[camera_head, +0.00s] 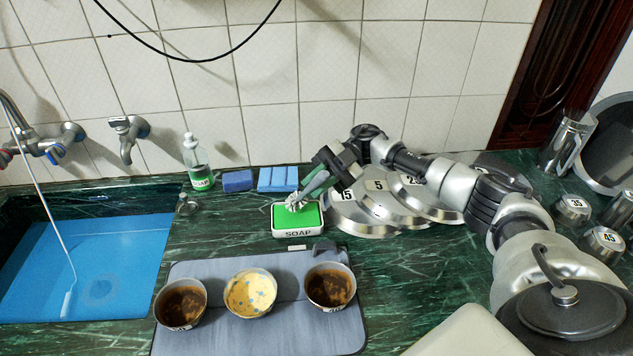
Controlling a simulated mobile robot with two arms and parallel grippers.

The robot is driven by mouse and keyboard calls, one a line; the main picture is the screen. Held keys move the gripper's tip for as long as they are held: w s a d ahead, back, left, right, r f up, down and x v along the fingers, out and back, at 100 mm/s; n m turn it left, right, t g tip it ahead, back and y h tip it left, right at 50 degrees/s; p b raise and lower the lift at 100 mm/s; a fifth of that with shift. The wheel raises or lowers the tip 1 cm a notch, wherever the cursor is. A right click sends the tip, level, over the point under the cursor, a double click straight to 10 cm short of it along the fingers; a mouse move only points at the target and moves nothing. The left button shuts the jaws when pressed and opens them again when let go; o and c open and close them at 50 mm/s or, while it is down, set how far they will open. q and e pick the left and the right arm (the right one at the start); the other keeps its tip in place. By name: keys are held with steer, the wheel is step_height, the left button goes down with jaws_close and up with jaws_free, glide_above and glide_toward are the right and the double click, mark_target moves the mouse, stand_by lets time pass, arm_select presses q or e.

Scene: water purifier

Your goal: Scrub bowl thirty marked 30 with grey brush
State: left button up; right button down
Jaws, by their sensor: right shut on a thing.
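My right gripper (322,172) is shut on the grey brush (316,183) above the soap box. The brush is tilted, with its pale bristles down at the green top of the white soap box (297,232), marked SOAP; they seem to touch it. Three bowls stand in a row on a grey mat (210,271). The left bowl (181,302) and the right bowl (330,286) are dark brown inside. The middle bowl (250,293) is cream with bluish and brown spots. The bowl labels are too small or hidden to read surely. My left gripper is out of view.
A blue sink (130,255) lies at the left, with taps above. A soap bottle (197,163) and blue sponges (278,179) stand along the wall. Metal lids (365,226) lie right of the soap box, partly under my right arm. Marked canisters (604,242) stand at the right.

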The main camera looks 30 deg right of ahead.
steer(key=shift+f+b, duration=0.65)
steer(key=shift+f, duration=0.3)
stand_by(1.5)
step_height(320, 180, up, 7)
steer(key=p, duration=0.5)
stand_by(0.3)
steer(key=shift+r, duration=0.1)
stand_by(0.3)
